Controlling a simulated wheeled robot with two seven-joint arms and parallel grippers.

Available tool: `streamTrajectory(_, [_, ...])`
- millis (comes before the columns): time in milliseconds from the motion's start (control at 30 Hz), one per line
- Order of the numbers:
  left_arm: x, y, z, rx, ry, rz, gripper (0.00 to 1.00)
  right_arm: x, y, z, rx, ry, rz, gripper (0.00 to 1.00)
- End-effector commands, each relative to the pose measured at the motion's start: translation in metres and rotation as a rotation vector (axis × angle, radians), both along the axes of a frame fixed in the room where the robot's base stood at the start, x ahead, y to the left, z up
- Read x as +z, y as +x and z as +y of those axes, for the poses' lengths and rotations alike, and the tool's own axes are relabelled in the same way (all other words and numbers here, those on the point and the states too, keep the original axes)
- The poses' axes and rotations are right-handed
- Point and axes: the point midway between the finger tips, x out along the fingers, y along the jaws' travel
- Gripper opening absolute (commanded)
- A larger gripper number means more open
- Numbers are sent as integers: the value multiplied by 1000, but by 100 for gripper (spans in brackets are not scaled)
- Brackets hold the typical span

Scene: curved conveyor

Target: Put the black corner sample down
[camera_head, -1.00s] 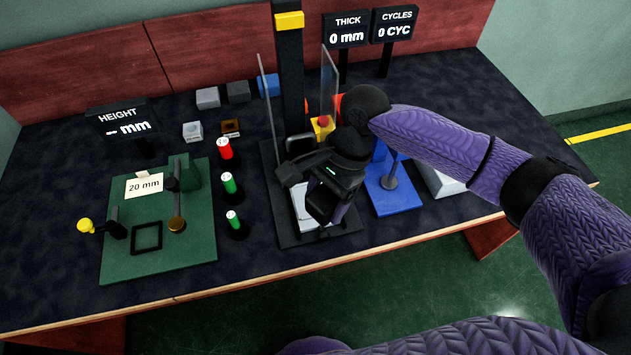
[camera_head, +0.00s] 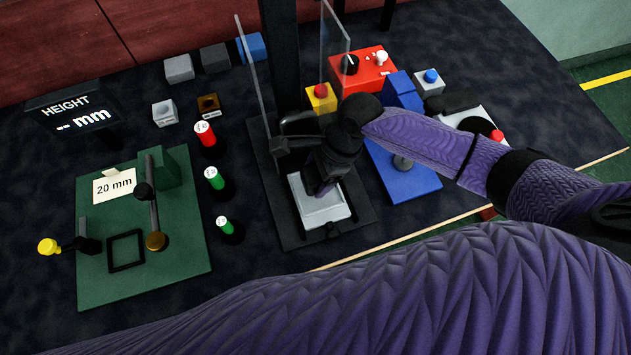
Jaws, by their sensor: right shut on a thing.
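My right gripper (camera_head: 323,188) is in the middle of the picture, pointing down over the silver plate (camera_head: 332,212) of the black press stand. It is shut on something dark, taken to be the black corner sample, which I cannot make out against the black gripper. Whether the held piece touches the plate cannot be told. My left gripper is not in view.
Clear panels (camera_head: 258,85) and a black column (camera_head: 281,60) stand close around my right gripper. A green height gauge (camera_head: 185,265) and several coloured cylinders are left. A blue fixture (camera_head: 415,185) and red control box (camera_head: 365,72) are right.

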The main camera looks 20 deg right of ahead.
Motion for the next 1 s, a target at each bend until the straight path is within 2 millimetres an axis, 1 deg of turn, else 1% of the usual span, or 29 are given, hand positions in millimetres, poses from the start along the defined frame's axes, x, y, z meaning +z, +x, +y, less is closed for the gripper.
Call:
streamTrajectory(33, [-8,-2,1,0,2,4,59,-12,0,0,0,0,2,13])
streamTrajectory(100, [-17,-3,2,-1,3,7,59,-27,0,0,0,0,3,13])
streamTrajectory(167, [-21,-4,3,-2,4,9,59,-35,0,0,0,0,3,13])
streamTrajectory(333, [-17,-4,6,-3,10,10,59,-32,0,0,1,0,0,13])
streamTrajectory(467, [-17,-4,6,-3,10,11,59,-34,0,0,1,0,0,13])
streamTrajectory(500, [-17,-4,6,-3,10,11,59,-34,0,0,1,0,0,77])
streamTrajectory(567, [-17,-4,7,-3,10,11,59,-34,0,0,2,0,-1,90])
streamTrajectory(600, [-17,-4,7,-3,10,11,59,-34,0,0,2,0,-1,98])
streamTrajectory(633, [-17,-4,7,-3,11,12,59,-34,0,0,2,0,-1,100])
streamTrajectory(867, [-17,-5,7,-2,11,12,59,-32,0,0,2,0,-1,100])
streamTrajectory(967, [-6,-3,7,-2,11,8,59,-14,0,-6,1,-1,-1,100])
streamTrajectory(1000, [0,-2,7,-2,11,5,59,-3,1,-10,0,0,-3,100])
